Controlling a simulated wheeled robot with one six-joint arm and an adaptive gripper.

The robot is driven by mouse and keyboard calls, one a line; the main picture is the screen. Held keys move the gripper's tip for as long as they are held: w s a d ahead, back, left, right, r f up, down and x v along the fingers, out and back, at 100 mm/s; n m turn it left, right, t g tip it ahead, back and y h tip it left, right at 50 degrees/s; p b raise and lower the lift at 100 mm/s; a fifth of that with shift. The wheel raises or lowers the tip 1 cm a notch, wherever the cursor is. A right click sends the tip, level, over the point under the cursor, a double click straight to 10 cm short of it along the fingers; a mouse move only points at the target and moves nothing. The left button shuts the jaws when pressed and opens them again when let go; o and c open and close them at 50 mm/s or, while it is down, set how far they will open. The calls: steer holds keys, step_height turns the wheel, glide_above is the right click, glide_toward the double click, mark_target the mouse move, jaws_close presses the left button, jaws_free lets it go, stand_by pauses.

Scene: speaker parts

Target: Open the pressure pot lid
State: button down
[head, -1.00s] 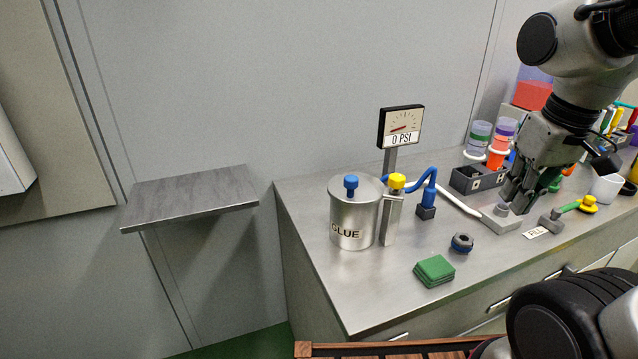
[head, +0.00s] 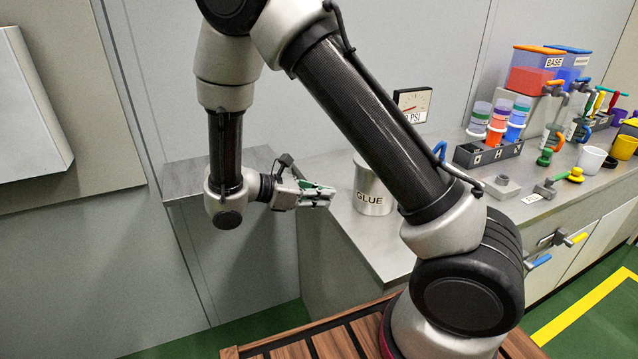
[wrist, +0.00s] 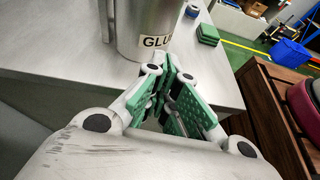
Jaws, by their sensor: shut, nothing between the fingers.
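The pressure pot (head: 372,197) is a silver cylinder marked GLUE on the metal counter.
The gauge (head: 412,104) stands behind the pot, partly hidden by my arm. A grey shelf (head: 185,178) juts from the wall at left. A green block (wrist: 207,33) lies on the counter beyond the pot. A rack of cups (head: 490,153) stands farther right.

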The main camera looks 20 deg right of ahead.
steer(key=shift+n+t+h, duration=0.3)
steer(key=shift+n, duration=0.1)
steer(key=x, duration=0.3)
steer(key=w+r+x, duration=0.1)
steer(key=x, duration=0.4)
steer(key=shift+w+d, duration=0.25)
steer(key=shift+d, duration=0.2)
step_height(320, 180, up, 4)
steer(key=shift+d, duration=0.1)
steer(key=shift+r+n, duration=0.25)
steer(key=shift+n, duration=0.05)
